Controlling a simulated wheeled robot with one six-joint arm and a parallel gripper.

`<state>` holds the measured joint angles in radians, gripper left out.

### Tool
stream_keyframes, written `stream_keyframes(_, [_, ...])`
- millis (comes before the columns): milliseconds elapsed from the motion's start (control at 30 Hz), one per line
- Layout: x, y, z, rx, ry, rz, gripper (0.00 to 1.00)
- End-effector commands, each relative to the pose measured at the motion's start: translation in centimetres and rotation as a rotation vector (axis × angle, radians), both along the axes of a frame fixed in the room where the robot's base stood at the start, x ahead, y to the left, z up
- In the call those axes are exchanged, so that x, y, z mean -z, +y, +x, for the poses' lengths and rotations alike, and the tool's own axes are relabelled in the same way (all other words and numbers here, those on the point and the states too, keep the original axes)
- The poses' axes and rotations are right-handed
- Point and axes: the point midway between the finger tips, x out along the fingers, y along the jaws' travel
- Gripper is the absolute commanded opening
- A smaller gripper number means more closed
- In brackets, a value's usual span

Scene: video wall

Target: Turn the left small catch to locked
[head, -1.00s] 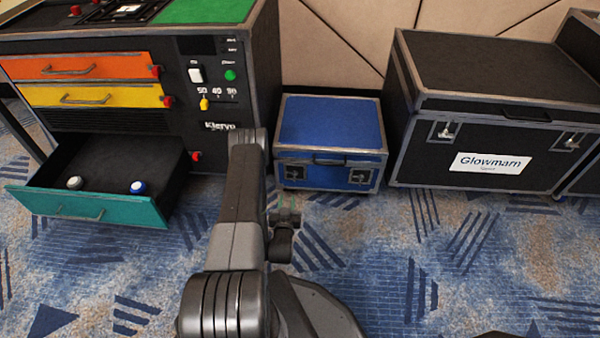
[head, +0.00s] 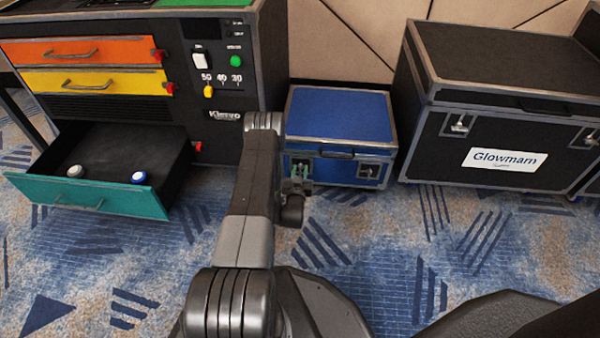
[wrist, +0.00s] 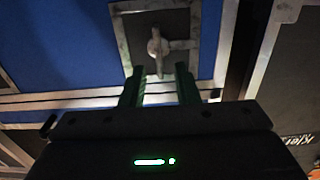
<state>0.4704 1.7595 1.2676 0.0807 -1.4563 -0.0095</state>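The blue case (head: 340,115) stands on the carpet, with a small catch near each end of its front. The left small catch (wrist: 157,42) shows in the wrist view as a dark plate with a metal knob. Its lever points down in that view, toward the gap between my fingertips. In the head view my gripper (head: 301,178) is in front of this catch and partly hides it. My gripper also shows in the wrist view (wrist: 159,82), open, with its two green fingers apart and nothing clearly gripped. The right small catch (head: 368,171) is clear of my gripper.
A dark cabinet (head: 225,152) stands close on the left, its teal drawer (head: 88,197) pulled out with two round-topped items inside. A large black case (head: 440,155) stands on the right. Open carpet lies in front of the blue case.

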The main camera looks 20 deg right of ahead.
Motion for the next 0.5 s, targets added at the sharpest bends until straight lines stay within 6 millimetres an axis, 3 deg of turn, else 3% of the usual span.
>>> stream_keyframes(400, [-0.08,-0.52,0.87,0.0,0.0,0.0,0.28])
stream_keyframes(500, [-0.08,-0.5,0.85,-0.001,0.0,0.0,0.1])
